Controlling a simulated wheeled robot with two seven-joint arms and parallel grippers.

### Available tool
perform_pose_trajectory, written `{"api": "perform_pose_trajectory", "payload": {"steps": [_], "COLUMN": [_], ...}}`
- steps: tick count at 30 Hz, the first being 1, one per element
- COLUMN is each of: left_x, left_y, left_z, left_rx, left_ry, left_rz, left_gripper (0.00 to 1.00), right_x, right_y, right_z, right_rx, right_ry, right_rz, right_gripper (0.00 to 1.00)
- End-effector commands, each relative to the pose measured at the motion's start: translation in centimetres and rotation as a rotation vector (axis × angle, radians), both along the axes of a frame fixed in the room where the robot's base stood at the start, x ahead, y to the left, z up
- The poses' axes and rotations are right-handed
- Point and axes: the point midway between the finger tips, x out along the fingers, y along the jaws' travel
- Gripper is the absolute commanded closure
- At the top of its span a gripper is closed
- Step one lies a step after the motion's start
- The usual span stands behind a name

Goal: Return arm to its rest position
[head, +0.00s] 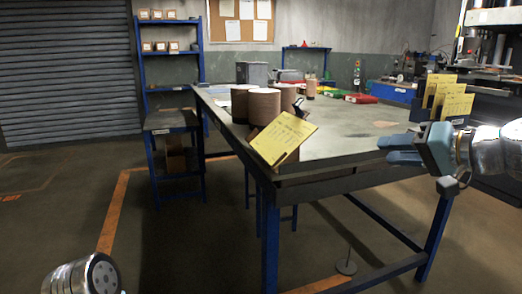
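My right gripper (386,149) reaches in from the right, over the right part of the table. Its two blue-grey fingers point left with a gap between them, and nothing shows in it. The rounded silver end of my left arm (84,279) shows at the bottom left, and no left gripper fingers are visible. Brown cylindrical stacks (264,106), possibly the flap discs, stand on the table (345,145), well to the left of my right gripper.
A yellow card (283,137) stands tilted at the table's near left corner. More yellow cards (446,98) stand in a dark holder behind my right gripper. Red and green trays (360,98) lie at the far side. A blue shelf (168,60) stands behind. Floor is open at left.

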Motion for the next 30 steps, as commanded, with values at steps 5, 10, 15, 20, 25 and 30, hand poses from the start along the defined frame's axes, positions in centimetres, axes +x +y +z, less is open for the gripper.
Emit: {"api": "perform_pose_trajectory", "payload": {"steps": [5,10,15,20,25,30], "left_x": [0.0,0.0,0.0,0.0,0.0,0.0], "left_y": [0.0,0.0,0.0,0.0,0.0,0.0], "left_z": [0.0,0.0,0.0,0.0,0.0,0.0], "left_rx": [-0.001,-0.001,0.0,0.0,-0.001,-0.001], "left_ry": [0.0,0.0,0.001,0.001,0.0,0.0], "left_rz": [-0.001,-0.001,-0.001,-0.001,-0.001,-0.001], "left_gripper": [0.71,0.71,0.71,0.71,0.71,0.71], "right_x": [1.9,4.1,6.3,7.1,4.0,-3.5], "right_y": [0.1,0.4,1.1,2.8,5.6,9.2], "right_z": [-3.6,-8.8,-17.0,-29.2,-43.7,-56.2], "right_rx": [-0.009,-0.028,-0.066,-0.145,-0.268,-0.391], "right_ry": [0.061,0.146,0.267,0.434,0.609,0.745], "right_rz": [-0.02,-0.046,-0.077,-0.098,-0.077,0.008], "right_gripper": [0.62,0.62,0.62,0.62,0.62,0.62]}}
